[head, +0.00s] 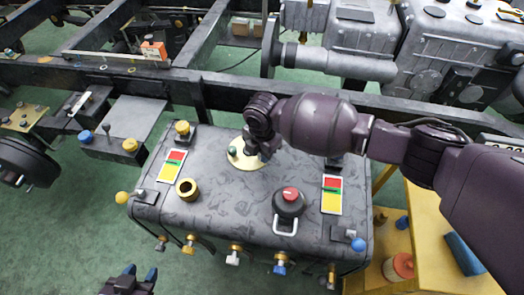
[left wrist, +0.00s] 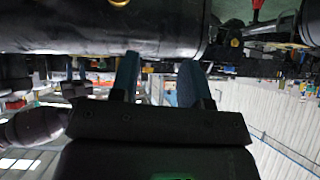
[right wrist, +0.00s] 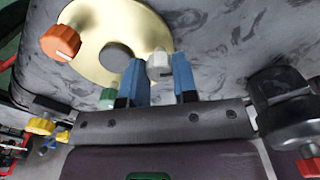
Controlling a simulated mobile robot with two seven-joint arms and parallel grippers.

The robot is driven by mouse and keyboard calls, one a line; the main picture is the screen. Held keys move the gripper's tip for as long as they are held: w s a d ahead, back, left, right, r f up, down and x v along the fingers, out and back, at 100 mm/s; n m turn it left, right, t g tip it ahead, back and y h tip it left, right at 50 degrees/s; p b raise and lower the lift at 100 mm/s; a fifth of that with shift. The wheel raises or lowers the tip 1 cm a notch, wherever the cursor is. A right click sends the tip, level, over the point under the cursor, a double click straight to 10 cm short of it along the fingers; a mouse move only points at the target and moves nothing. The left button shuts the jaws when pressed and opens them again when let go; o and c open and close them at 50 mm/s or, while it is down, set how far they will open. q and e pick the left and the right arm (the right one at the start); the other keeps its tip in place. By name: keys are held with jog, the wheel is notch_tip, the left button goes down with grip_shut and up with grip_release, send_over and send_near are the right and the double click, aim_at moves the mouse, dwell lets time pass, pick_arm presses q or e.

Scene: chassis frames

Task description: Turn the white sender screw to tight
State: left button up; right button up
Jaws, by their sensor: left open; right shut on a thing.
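The white sender screw (right wrist: 159,62) stands on a round brass plate (right wrist: 115,18) with a dark central hole. My right gripper (right wrist: 160,76) is shut on this screw, with a blue finger on each side of it. An orange screw (right wrist: 60,42) and a green screw (right wrist: 108,97) also stand on the plate. In the head view the plate (head: 240,160) lies on top of the grey tank, and my right wrist hides the white screw. My left gripper (head: 140,273) is open and empty in front of the tank; its spread fingers show in the left wrist view (left wrist: 157,80).
The grey tank (head: 230,212) carries a brass neck (head: 187,189), a black cap with a red top (head: 290,200) and colored label cards (head: 331,195). Chassis rails (head: 130,78) run behind it. A yellow cart (head: 420,240) stands at right. Green floor is open at left.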

jog(key=m+p, duration=0.1)
jog(key=m, duration=0.2)
jog(key=shift+r+p, duration=0.25)
jog(key=shift+p, duration=0.1)
jog(key=shift+m+p, duration=0.4)
jog(key=shift+m, duration=0.7)
jog(key=m+p, duration=0.1)
jog(key=m, duration=0.1)
jog(key=shift+f+m, duration=0.1)
jog(key=shift+m, duration=0.2)
jog(key=shift+m+p, duration=0.5)
jog(key=shift+m, duration=0.6)
pick_arm(q)
jog(key=shift+t, duration=0.4)
jog(key=shift+w+d+r+p, duration=0.15)
jog(key=shift+w+r, duration=0.1)
jog(key=shift+r, duration=1.05)
jog(key=shift+w+r+p, duration=0.15)
jog(key=shift+w+r, duration=0.05)
jog(key=shift+r, duration=1.05)
pick_arm(e)
jog(key=shift+f+m, duration=0.15)
jog(key=shift+m, duration=0.85)
jog(key=o, duration=0.9)
jog(key=shift+o, duration=0.2)
